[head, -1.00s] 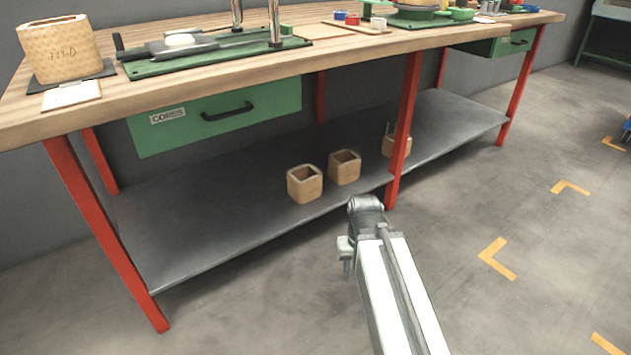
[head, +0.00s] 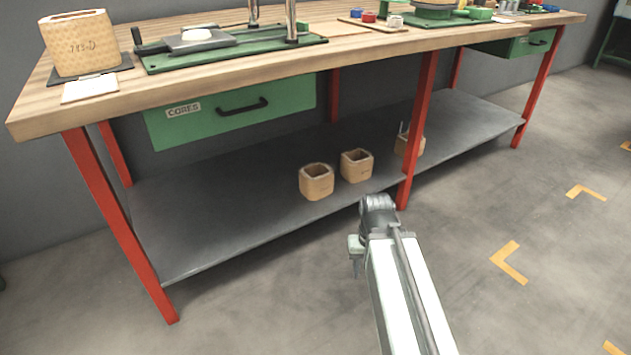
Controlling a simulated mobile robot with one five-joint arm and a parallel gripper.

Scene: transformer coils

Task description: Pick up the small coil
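Two small tan square coils with open tops stand side by side on the grey lower shelf: a left one (head: 316,183) and a right one (head: 357,166). A third small coil (head: 415,147) is partly hidden behind a red table leg, with a thin upright piece by it. My arm reaches up from the bottom, in front of the shelf. What seems to be my gripper (head: 357,266) points down beside the arm's end, apart from the coils; its fingers are not clear.
The wooden bench top (head: 330,67) overhangs the lower shelf (head: 220,225). Red legs, including one (head: 420,125) right of the two coils, bound the opening. A green drawer (head: 230,112) hangs above the shelf.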

